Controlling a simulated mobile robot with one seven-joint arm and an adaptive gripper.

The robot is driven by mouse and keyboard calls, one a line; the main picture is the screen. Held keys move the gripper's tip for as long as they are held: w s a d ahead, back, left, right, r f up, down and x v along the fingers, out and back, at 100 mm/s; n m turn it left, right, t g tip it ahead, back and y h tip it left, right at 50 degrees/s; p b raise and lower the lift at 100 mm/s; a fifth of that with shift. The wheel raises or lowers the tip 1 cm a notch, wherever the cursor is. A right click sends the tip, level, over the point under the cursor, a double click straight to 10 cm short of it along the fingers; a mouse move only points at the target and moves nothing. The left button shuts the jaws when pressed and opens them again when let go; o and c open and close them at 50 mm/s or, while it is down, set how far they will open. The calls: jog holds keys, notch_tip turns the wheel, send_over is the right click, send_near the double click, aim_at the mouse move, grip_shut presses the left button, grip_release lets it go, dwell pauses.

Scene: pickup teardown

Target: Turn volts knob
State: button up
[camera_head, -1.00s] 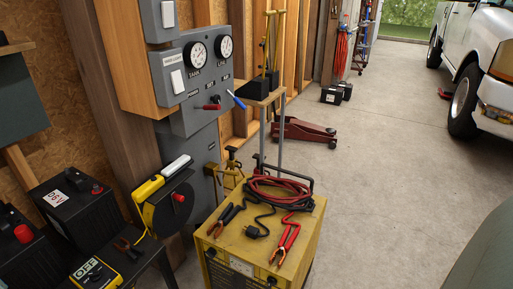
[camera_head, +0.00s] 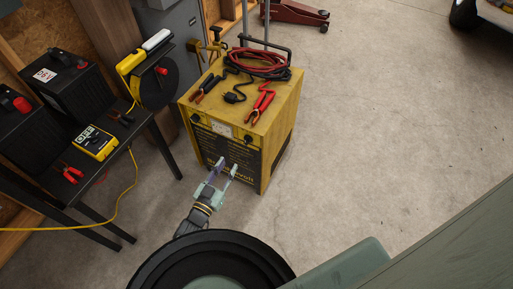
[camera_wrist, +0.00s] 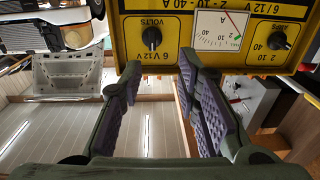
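The yellow charger (camera_head: 215,95) stands on the floor with two black knobs on its upper front. The wrist view appears inverted; there, the volts knob (camera_wrist: 152,38) is at the upper middle, its pointer upright in the picture. The volts knob appears to be the right one (camera_head: 248,143) in the head view. My gripper (camera_head: 227,167) is in front of the charger, below the knobs. In the wrist view my gripper (camera_wrist: 158,66) is open and empty, its fingertips just short of the volts knob in the picture. Contact is not visible.
The amps knob (camera_wrist: 277,41) and a meter (camera_wrist: 222,30) share the panel. Red and black cables (camera_head: 262,66) and clamps lie on top of the charger. A black table (camera_head: 105,150) with batteries stands left. Concrete floor to the right is clear.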

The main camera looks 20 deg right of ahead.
aim_at(246, 144)
jog(key=shift+g, duration=0.3)
jog(key=x, duration=0.3)
jog(key=p+x, duration=0.1)
jog(key=x, duration=0.6)
jog(key=shift+s+d+f+p, duration=0.1)
jog(key=shift+d+f+p, duration=0.15)
jog(key=shift+d+p, duration=0.25)
jog(key=shift+c, duration=0.5)
grip_shut()
